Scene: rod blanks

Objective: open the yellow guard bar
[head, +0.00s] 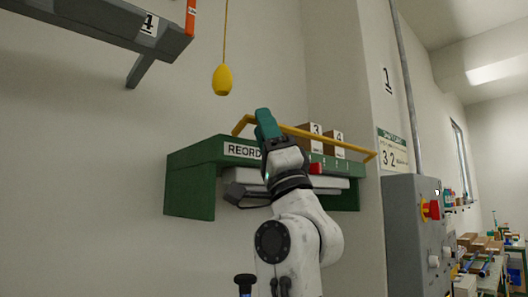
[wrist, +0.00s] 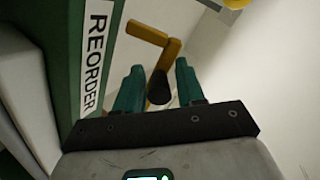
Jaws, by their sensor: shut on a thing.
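The yellow guard bar (head: 335,142) runs along the front of the green shelf (head: 190,170) marked REORDER, at about the height of the cartons. Its left end bends near my gripper (head: 266,124). In the wrist view the yellow bar (wrist: 148,34) makes a bend, and a dark rounded grip (wrist: 159,88) sits at its near end. My gripper's teal fingers (wrist: 158,84) stand on both sides of this dark grip and are shut on it. In the head view my gripper and wrist hide the grip and part of the bar.
Cartons labelled 3 (head: 309,129) and 4 (head: 334,143) stand on the shelf behind the bar. A yellow pendant (head: 222,80) hangs above. A grey rail (head: 95,25) juts out at the upper left. A grey control cabinet (head: 405,235) stands at the right.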

